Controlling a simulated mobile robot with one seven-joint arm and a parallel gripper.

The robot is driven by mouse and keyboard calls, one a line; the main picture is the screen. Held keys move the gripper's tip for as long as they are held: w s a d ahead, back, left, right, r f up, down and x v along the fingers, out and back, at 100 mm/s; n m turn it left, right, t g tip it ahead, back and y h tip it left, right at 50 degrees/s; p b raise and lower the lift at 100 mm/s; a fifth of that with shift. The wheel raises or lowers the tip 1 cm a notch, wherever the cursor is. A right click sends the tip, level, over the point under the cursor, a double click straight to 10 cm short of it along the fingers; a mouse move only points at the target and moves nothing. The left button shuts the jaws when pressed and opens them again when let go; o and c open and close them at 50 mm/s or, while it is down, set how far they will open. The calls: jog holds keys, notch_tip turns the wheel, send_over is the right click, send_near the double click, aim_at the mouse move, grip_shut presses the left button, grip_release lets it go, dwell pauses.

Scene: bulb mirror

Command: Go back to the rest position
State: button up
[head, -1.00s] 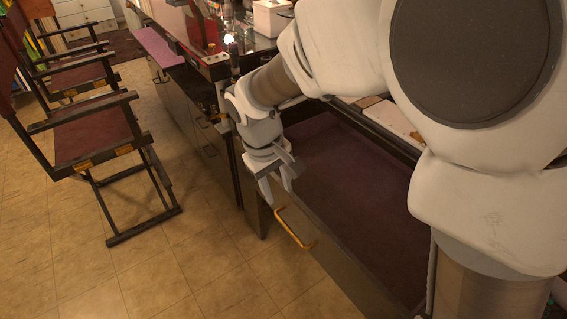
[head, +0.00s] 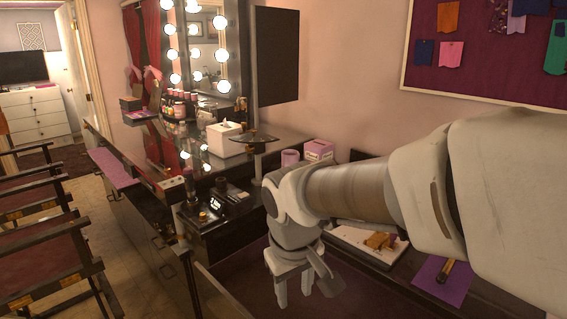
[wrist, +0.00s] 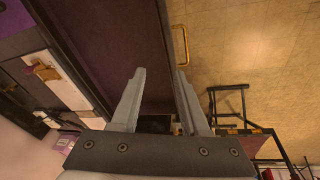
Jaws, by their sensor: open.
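My gripper (head: 295,286) hangs from my raised arm at the lower middle of the head view, fingers pointing down. It is open and empty, above an open drawer (head: 232,282) with a dark purple lining. In the wrist view my two fingers (wrist: 160,100) stand apart with nothing between them. The drawer's purple bottom (wrist: 110,40) lies to the left of the fingers there. The drawer's brass handle (wrist: 181,45) shows just beyond the right fingertip, on the drawer's front.
A dark vanity counter holds a white tissue box (head: 224,137) and a black device (head: 212,207). A bulb mirror (head: 203,45) stands behind. Folding chairs (head: 45,265) stand at left. A white board (head: 365,243) and purple paper (head: 440,280) lie at right. Tiled floor (wrist: 270,60) is clear beside the drawer.

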jog(key=s+d+r+m+t+p, duration=0.3)
jog(key=s+d+r+m+p, duration=0.2)
jog(key=s+d+r, duration=0.5)
jog(key=shift+s+d+r+m, duration=0.35)
jog(key=shift+d+r, duration=0.15)
jog(key=shift+d, duration=0.65)
jog(key=shift+d, duration=0.1)
